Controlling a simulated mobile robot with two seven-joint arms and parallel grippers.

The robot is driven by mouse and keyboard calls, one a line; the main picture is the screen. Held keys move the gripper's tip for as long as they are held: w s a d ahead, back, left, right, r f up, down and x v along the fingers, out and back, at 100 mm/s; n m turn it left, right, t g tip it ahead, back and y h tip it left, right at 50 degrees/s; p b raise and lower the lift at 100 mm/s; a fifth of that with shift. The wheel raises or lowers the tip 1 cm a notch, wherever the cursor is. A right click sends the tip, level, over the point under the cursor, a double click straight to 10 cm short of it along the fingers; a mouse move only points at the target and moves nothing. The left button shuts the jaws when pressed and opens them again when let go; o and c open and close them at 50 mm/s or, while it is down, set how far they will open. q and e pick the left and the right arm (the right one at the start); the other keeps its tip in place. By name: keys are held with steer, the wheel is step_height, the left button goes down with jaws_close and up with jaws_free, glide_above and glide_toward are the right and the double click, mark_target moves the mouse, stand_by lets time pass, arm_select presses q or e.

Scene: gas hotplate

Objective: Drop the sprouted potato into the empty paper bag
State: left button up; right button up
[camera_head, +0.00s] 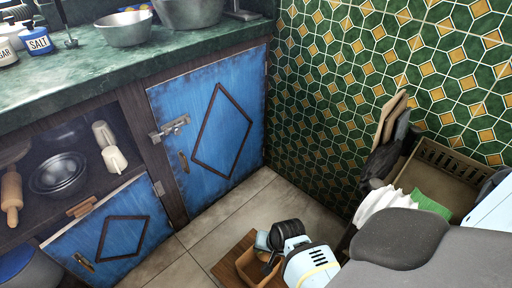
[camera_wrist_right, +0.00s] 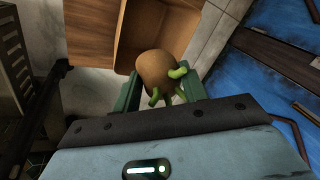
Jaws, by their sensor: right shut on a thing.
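The sprouted potato (camera_wrist_right: 154,68) is brown with several green sprouts. It sits between the fingers of my right gripper (camera_wrist_right: 160,82), which is shut on it. An open brown container that looks like the paper bag (camera_wrist_right: 185,25) lies beyond the potato in the right wrist view; the potato covers part of it. In the head view my right gripper (camera_head: 272,246) is low by the floor, over or beside the bag (camera_head: 264,276). The potato cannot be made out there, and I cannot tell whether it is inside the bag's opening. My left gripper is not in view.
The bag stands on or beside a wooden board (camera_head: 229,270) on the tiled floor (camera_head: 222,225). A crate (camera_head: 452,178) with a green cloth (camera_head: 430,204) is at right.

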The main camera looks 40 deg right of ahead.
steer(key=o, duration=1.1)
steer(key=p+v, duration=0.3)
steer(key=v, duration=0.3)
steer(key=shift+w+r, duration=0.1)
steer(key=shift+r, duration=0.15)
steer(key=shift+p+v, duration=0.55)
steer(key=shift+v, duration=0.2)
